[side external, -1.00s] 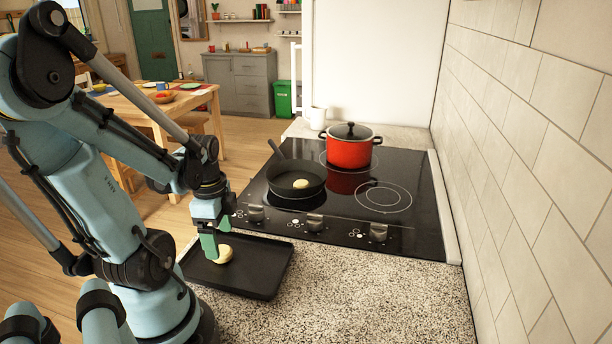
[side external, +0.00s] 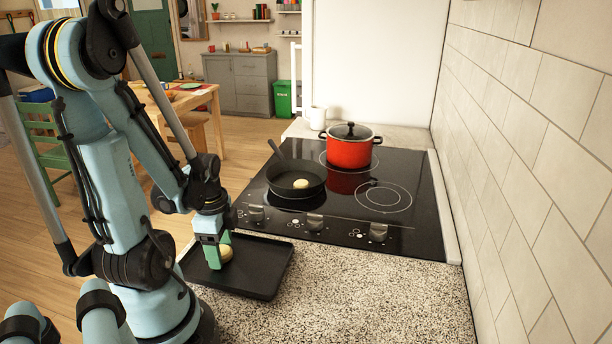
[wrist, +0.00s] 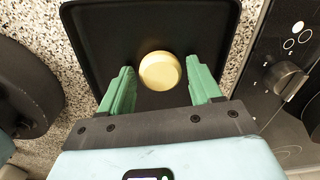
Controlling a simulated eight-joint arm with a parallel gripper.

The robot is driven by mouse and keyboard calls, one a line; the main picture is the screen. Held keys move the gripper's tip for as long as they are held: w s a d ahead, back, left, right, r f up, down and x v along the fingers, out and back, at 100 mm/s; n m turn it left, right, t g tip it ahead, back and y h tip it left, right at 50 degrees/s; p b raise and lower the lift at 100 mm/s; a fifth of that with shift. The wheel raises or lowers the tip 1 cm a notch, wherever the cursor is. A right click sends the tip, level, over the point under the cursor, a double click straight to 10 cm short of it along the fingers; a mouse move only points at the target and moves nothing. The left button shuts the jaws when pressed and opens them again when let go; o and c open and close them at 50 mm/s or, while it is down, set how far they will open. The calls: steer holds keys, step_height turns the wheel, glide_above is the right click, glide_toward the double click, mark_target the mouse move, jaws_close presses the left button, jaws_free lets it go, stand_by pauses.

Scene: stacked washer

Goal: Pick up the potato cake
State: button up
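A pale yellow round potato cake (wrist: 160,71) lies on the black tray (wrist: 107,24). In the side view the cake (side external: 226,253) is partly hidden by my green fingers, and the tray (side external: 262,273) sits on the counter. My gripper (wrist: 160,80) is open, its two green fingers spread on either side of the cake with gaps on both sides. In the side view my gripper (side external: 218,252) points down low over the tray. A second pale cake (side external: 300,184) lies in the black frying pan (side external: 283,190).
The pan sits on the black glass stove (side external: 345,222), behind a row of knobs (side external: 315,222). A red lidded pot (side external: 349,148) stands farther back. A tiled wall (side external: 540,160) bounds the right side. The speckled counter (side external: 370,300) right of the tray is clear.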

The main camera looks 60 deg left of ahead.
steer(key=c, duration=0.7)
steer(key=shift+c, duration=0.2)
steer(key=shift+r, duration=0.1)
